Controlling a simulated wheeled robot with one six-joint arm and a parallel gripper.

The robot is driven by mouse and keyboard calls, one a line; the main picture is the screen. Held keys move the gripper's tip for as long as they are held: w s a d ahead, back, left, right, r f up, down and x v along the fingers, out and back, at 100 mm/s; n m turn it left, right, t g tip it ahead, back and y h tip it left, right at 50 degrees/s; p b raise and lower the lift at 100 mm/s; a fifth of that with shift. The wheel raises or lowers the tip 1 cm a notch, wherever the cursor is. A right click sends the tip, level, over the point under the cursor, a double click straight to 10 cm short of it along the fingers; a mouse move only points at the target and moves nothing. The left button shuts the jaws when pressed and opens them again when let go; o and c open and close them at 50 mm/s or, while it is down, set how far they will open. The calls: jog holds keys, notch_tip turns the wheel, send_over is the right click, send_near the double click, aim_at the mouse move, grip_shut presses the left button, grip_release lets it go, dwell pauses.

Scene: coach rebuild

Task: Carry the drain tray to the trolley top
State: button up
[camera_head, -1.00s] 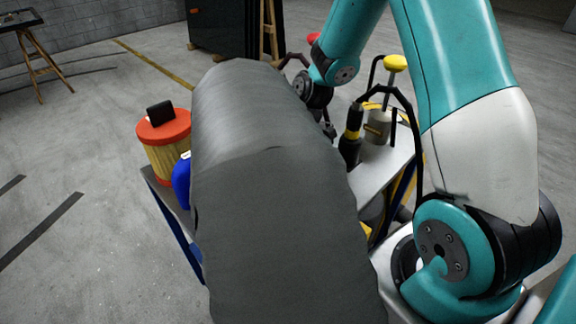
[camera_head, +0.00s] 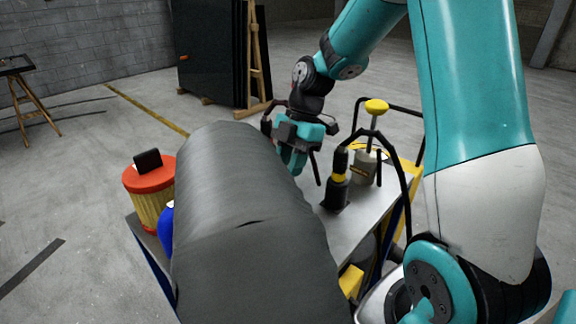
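The trolley top (camera_head: 350,228) is a grey surface with a blue and yellow frame; much of it is hidden. A large dark grey rounded bulk (camera_head: 245,215) fills the middle of the view, in front of it. My gripper (camera_head: 292,165) points downward just beyond the right upper side of this bulk, above the far part of the trolley. Its fingertips are partly hidden, so I cannot tell whether it is open or holds anything. I cannot make out the drain tray.
A black bottle with a yellow band (camera_head: 337,185) and a pump can with a yellow knob (camera_head: 368,150) stand on the trolley's right side. A red-lidded yellow drum (camera_head: 150,190) and a blue object (camera_head: 166,222) are at left. Dark panels (camera_head: 212,55) stand behind.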

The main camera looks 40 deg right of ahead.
jog(key=s+a+r+m, duration=0.2)
jog(key=s+a+m, duration=0.1)
jog(key=s+a, duration=0.1)
jog(key=s+a+r+m, duration=0.3)
jog(key=s+a, duration=0.2)
jog(key=a, duration=0.1)
jog(key=s+a+r+m, duration=0.2)
jog(key=s+a+m, duration=0.1)
jog(key=s+a, duration=0.1)
jog(key=shift+s+a+r+t+h, duration=0.1)
jog(key=shift+a+r+t+h, duration=0.05)
jog(key=shift+a, duration=0.3)
jog(key=shift+s+a+r+t+h, duration=0.1)
jog(key=shift+a+r+t+h, duration=0.05)
jog(key=shift+a, duration=0.3)
jog(key=s+a+m, duration=0.2)
jog(key=s+m, duration=0.2)
jog(key=s, duration=0.1)
jog(key=shift+s+a+r, duration=0.15)
jog(key=shift+s+r, duration=0.1)
jog(key=shift+s, duration=0.15)
notch_tip(320, 180, up, 2)
jog(key=shift+r+p, duration=0.2)
jog(key=shift+p, duration=1)
